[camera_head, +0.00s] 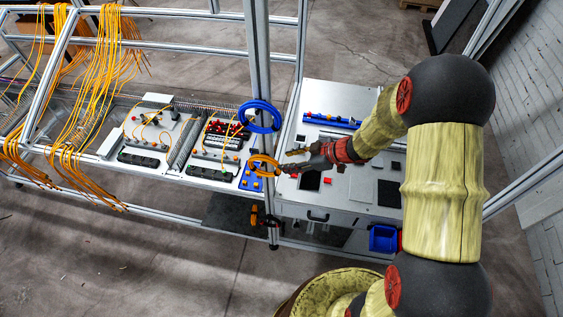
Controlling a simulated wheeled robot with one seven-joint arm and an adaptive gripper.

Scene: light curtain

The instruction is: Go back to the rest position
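My gripper (287,161) is at the end of my yellow-and-black arm, which reaches in from the right over the grey worktop (350,190). Its two fingers point left and look spread apart, with nothing visible between them. The fingertips are close to the right side of an orange cable coil (264,159) by the upright metal post. I cannot tell whether they touch it.
A blue cable coil (260,117) hangs on the post (262,70) above the orange one. Left is a frame with hanging orange cables (92,90) and a panel of wired devices (160,130). A blue bin (383,239) hangs at the worktop's front. Floor at lower left is clear.

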